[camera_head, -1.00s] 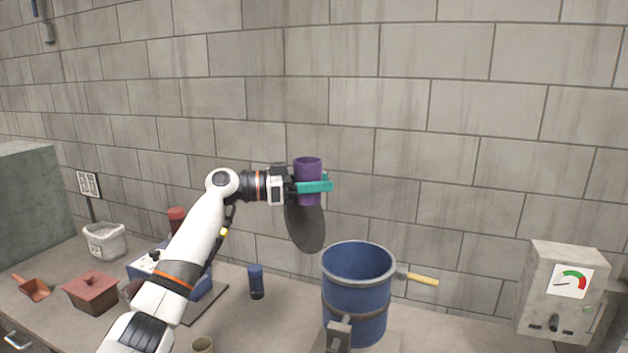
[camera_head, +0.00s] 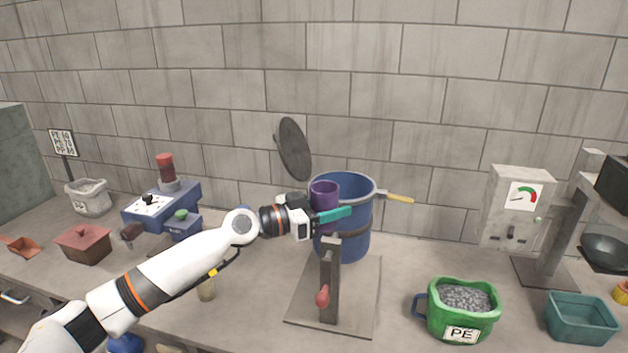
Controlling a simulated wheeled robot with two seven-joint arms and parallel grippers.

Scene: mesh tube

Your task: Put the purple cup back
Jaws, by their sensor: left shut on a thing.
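The purple cup (camera_head: 324,196) is upright in the middle of the head view, held up in front of the blue drum (camera_head: 357,232). My left gripper (camera_head: 333,214) comes in from the left, and its teal fingers are shut on the cup. The cup overlaps the drum's left front side in the picture. The cup's lower part is partly hidden by the fingers. My right gripper is not in view.
A grey post with a red handle (camera_head: 322,297) stands before the drum. A round dark lid (camera_head: 294,149) stands open behind it. A green PE bin (camera_head: 461,311) with grey pellets and a teal tray (camera_head: 581,318) are at right. A gauge box (camera_head: 518,208) stands behind them.

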